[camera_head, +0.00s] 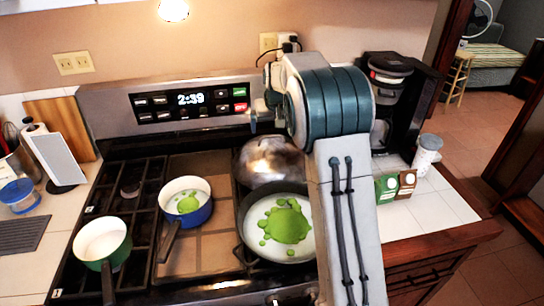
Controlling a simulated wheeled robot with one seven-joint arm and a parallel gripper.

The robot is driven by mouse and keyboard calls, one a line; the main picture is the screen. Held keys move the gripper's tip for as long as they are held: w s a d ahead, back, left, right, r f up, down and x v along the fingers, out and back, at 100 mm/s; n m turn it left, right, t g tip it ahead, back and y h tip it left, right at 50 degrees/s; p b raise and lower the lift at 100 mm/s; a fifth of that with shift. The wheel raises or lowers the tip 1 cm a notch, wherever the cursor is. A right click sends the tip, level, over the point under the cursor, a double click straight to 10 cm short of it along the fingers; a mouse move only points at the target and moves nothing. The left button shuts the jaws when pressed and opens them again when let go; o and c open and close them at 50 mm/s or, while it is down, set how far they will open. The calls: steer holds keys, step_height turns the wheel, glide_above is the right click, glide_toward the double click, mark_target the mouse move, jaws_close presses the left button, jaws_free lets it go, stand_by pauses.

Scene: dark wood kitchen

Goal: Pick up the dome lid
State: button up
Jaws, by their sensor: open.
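The dome lid (268,160) is a shiny metal dome on the back right of the stove, behind the large pan (250,222). My arm comes up from the lower right and bends over the stove toward the back panel. My gripper (262,122) is at the far end of the arm, above and behind the lid. It is small and partly hidden by my wrist, and it is open. The lid appears apart from the gripper, but its right side is close to my arm in the picture.
A blue pot (186,213) and a green pan (103,243) stand on the left of the stove. The large pan holds green and white food. A coffee maker (388,85), small boxes (388,187) and a jar (426,155) stand on the right counter.

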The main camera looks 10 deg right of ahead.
mark_target(272, 135)
steer(key=shift+s+p+x, duration=0.2)
steer(key=shift+p+x, duration=0.85)
steer(key=shift+x, duration=2.2)
steer(key=c, duration=1.7)
steer(key=shift+r, duration=0.1)
